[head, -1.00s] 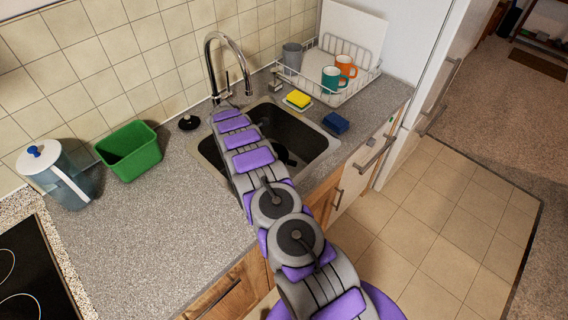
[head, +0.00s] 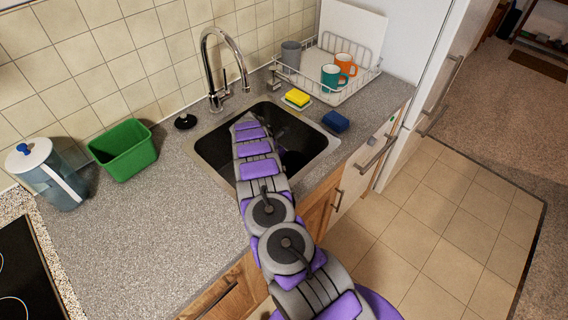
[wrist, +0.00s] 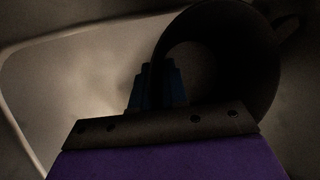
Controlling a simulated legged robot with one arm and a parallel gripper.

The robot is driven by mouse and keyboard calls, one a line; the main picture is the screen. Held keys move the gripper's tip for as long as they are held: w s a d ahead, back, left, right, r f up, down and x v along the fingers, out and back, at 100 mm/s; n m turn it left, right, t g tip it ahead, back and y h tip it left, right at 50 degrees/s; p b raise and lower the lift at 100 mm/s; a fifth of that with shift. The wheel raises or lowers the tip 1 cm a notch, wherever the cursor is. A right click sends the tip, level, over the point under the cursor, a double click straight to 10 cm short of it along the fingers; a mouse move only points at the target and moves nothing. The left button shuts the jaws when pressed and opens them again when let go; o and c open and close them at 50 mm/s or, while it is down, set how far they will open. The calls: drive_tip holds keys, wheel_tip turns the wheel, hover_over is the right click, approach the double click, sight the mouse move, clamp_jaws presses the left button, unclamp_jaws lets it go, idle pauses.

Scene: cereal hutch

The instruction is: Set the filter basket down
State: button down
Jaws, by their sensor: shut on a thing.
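In the wrist view a dark, round, hollow piece with a side handle, which looks like the filter basket (wrist: 255,60), sits right at my gripper (wrist: 160,80). The blue fingertips are against its left rim, and my gripper is shut on it. The picture is very dark, so the exact contact is hard to see. In the head view my arm reaches down into the dark sink basin (head: 222,150). The gripper and the basket cannot be made out clearly there. I cannot tell whether the basket touches the sink floor.
A chrome faucet (head: 214,75) stands behind the sink. A yellow sponge (head: 298,97), a blue sponge (head: 336,121) and a dish rack (head: 345,92) with mugs are to the right. A green bin (head: 124,150) and a water jug (head: 48,178) stand left. The counter (head: 150,225) between is clear.

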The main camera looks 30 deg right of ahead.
drive_tip(key=shift+d, duration=0.25)
drive_tip(key=c, duration=1.4)
unclamp_jaws()
drive_tip(key=shift+f, duration=0.1)
drive_tip(key=shift+a, duration=0.35)
drive_tip(key=p+v, duration=0.2)
drive_tip(key=v, duration=1)
drive_tip(key=shift+d, duration=0.15)
